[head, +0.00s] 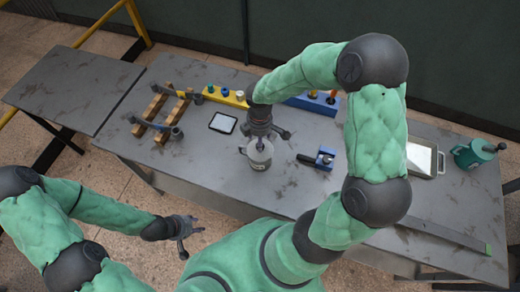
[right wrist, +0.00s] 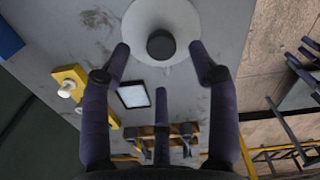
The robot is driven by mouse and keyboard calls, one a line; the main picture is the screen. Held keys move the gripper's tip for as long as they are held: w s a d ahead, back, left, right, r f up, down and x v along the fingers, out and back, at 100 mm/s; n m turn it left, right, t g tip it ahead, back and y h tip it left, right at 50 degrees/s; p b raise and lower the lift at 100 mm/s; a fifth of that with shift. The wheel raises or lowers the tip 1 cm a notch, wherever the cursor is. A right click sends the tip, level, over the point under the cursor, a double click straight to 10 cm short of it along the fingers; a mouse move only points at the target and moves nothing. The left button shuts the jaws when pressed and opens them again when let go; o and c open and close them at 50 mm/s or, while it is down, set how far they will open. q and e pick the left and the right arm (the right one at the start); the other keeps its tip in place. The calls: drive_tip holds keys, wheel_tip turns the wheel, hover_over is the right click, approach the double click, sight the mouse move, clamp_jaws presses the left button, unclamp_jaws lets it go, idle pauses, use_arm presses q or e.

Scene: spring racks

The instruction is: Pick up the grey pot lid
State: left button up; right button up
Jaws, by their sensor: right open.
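The grey pot lid (right wrist: 143,18) shows in the right wrist view as a pale round disc with a dark knob (right wrist: 161,44). My left gripper (head: 192,232) is open and empty, off the table's front edge.
A black-framed tablet (head: 222,123) lies left of the pot. A wooden rack (head: 160,112) stands further left, a yellow rack (head: 225,96) and a blue rack (head: 315,103) behind. A blue block with a black handle (head: 322,158) lies right. A white tray (head: 421,160) and green canister (head: 472,153) stand far right.

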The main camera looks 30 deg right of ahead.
wheel_tip(320, 180, down, 5)
drive_tip(key=shift+s+r+b, duration=0.1)
drive_tip(key=shift+s+b, duration=0.05)
drive_tip(key=shift+b, duration=0.35)
clamp_jaws()
